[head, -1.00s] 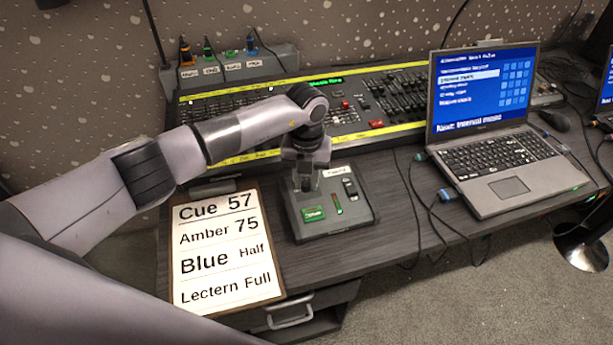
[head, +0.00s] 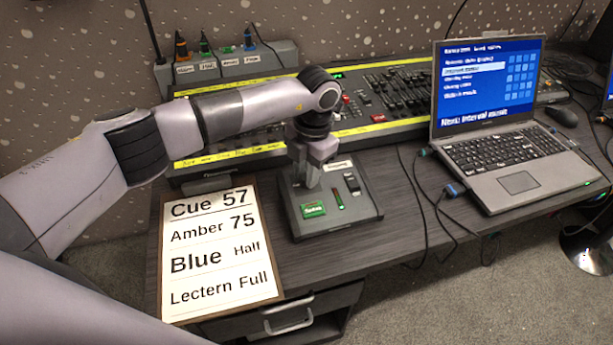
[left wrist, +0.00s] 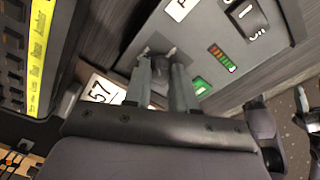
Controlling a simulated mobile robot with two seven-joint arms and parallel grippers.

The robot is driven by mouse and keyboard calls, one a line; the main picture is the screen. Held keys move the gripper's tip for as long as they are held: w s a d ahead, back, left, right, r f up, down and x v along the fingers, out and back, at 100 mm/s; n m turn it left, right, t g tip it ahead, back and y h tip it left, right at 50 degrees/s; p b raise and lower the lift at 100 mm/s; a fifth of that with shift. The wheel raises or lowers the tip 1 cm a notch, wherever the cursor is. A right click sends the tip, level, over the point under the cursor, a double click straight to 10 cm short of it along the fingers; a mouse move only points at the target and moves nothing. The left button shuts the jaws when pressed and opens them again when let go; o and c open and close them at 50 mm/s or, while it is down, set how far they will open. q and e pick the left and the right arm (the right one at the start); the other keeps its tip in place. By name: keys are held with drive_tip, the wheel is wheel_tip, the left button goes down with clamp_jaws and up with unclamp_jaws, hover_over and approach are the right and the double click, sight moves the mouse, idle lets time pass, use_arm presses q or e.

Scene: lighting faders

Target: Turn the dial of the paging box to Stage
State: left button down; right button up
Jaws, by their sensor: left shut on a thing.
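The paging box (head: 366,213) is a grey box with a sloped top on the desk, right of the clipboard. Its green display (head: 313,209), small level meter (head: 338,199) and black rocker switch (head: 352,184) show. My left gripper (head: 310,186) comes down on the box's upper left part, above the green display. In the left wrist view my left gripper (left wrist: 163,55) is shut on the dial, at the box (left wrist: 205,42) surface. The dial is mostly hidden by the fingers, so its pointing and markings cannot be read. My right gripper is not in view.
A lighting desk (head: 395,97) with faders stands close behind the box. A clipboard (head: 222,250) lies to the left. An open laptop (head: 500,165) stands to the right, with cables on the desk between it and the box. A labelled rack (head: 225,67) stands at the back left.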

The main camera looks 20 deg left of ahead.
use_arm(q)
drive_tip(key=shift+f+m+b, duration=0.1)
drive_tip(key=shift+m+b, duration=0.4)
drive_tip(key=shift+m, duration=0.4)
drive_tip(key=shift+d+m+b, duration=0.1)
drive_tip(key=shift+m+b, duration=0.35)
drive_tip(key=shift+m, duration=0.55)
drive_tip(key=shift+m+y+b, duration=0.3)
drive_tip(key=shift+m+b, duration=0.1)
drive_tip(key=shift+m, duration=0.5)
drive_tip(key=shift+m+t+b, duration=0.3)
drive_tip(key=shift+m+b, duration=0.4)
drive_tip(key=shift+m, duration=1.5)
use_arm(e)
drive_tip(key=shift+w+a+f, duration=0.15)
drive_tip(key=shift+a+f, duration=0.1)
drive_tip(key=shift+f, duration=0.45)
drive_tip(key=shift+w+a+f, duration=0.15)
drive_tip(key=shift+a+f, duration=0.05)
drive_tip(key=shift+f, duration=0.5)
use_arm(q)
drive_tip(key=shift+y, duration=0.3)
drive_tip(key=c, duration=0.9)
unclamp_jaws()
drive_tip(key=shift+s, duration=0.1)
drive_tip(key=shift+c, duration=0.2)
wheel_tip(320, 180, up, 7)
drive_tip(key=d, duration=0.1)
drive_tip(key=shift+d, duration=0.2)
